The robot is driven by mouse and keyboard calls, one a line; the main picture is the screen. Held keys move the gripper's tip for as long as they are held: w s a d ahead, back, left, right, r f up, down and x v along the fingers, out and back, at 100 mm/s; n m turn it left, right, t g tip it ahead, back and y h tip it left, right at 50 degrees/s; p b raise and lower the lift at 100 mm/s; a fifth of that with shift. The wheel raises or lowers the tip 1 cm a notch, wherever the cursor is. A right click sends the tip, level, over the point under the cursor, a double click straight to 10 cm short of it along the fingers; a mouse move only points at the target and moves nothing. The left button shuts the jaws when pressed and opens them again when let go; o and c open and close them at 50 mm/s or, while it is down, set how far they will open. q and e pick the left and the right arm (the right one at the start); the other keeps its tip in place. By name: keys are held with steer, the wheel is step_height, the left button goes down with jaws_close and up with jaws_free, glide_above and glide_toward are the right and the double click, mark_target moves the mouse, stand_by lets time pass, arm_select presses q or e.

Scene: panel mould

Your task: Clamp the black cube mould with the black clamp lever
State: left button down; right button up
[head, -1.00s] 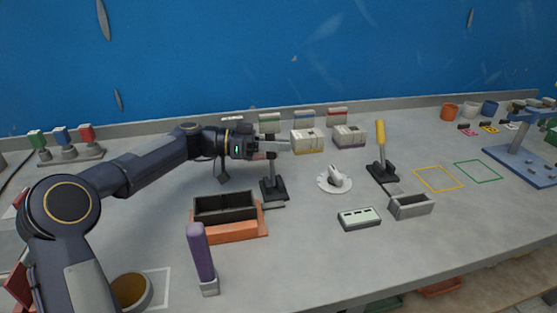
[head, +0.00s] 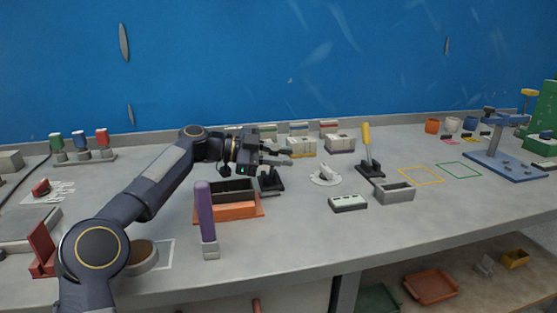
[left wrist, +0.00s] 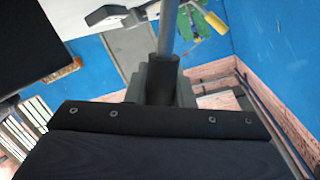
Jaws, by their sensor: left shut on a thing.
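A dark open box, which looks like the black cube mould (head: 233,186), sits on an orange base (head: 236,211) at the middle left of the bench. The black clamp (head: 271,182) stands just right of it on a dark base. My left gripper (head: 287,158) is shut at the black clamp lever, low over the clamp's base. The gripper mostly hides the lever in the head view. In the left wrist view a grey rod (left wrist: 168,30) rises from a dark block; I cannot tell its exact grip. My right gripper is not in view.
A purple lever (head: 205,214) stands upright in front of the mould. A yellow-handled clamp (head: 367,150), a white round piece (head: 326,177) and a grey open box (head: 394,192) are to the right.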

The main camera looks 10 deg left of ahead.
arm_select(q)
steer(key=shift+s+d+f, duration=0.1)
steer(key=shift+s+f, duration=0.05)
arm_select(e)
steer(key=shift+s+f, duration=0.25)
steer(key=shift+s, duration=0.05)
arm_select(q)
steer(key=shift+m, duration=0.3)
steer(key=c, duration=1.3)
jaws_free()
steer(key=shift+s, duration=0.1)
steer(key=shift+o, duration=0.2)
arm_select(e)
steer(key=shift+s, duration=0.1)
arm_select(q)
steer(key=v, duration=0.7)
steer(key=shift+a+p, duration=0.35)
steer(key=shift+a, duration=0.05)
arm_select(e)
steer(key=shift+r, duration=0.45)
arm_select(q)
steer(key=shift+s, duration=0.1)
